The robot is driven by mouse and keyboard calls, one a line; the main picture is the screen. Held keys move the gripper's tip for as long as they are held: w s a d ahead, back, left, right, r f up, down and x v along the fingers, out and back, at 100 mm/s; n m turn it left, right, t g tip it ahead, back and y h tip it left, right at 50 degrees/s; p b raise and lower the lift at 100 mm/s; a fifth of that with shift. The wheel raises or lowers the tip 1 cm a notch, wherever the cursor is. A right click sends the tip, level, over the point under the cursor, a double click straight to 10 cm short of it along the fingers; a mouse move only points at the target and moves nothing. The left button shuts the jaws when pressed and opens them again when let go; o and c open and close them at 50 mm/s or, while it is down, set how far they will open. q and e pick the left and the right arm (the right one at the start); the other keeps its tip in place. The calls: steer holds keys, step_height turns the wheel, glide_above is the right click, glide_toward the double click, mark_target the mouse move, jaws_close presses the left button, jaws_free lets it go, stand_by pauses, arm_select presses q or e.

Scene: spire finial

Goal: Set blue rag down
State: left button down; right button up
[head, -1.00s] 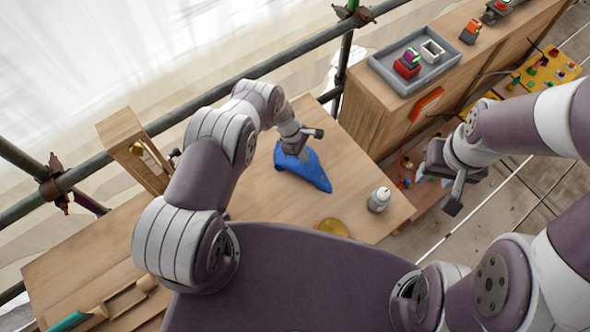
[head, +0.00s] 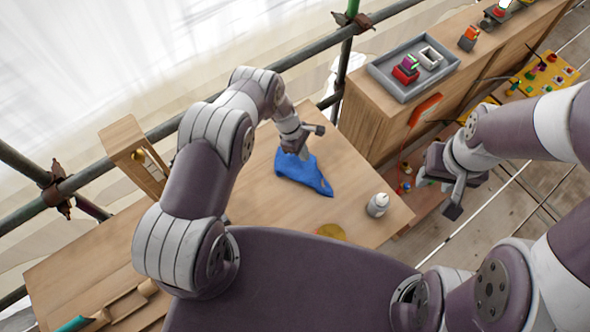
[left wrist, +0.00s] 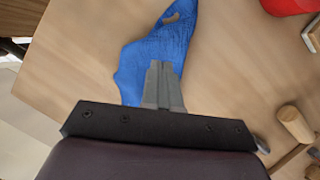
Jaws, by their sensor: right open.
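The blue rag (head: 298,173) lies crumpled on the wooden table, and its far end runs up to my left gripper. It also shows in the left wrist view (left wrist: 158,50), spread under and beyond the fingers, with a small hole near its top. My left gripper (head: 302,153) points down at the rag; in the left wrist view its fingers (left wrist: 163,80) are close together on the rag. The fold between the fingertips is hidden. My right gripper (head: 452,192) is open and empty, off the table's right side.
A white bottle (head: 377,205) stands near the table's right edge, and a yellow round thing (head: 331,231) lies nearer me. A grey tray (head: 383,76) with small parts stands on the cabinet at the right. Scaffold pipes (head: 300,58) run behind. Bare table lies left of the rag.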

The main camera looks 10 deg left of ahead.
arm_select(q)
steer(key=shift+r, duration=0.25)
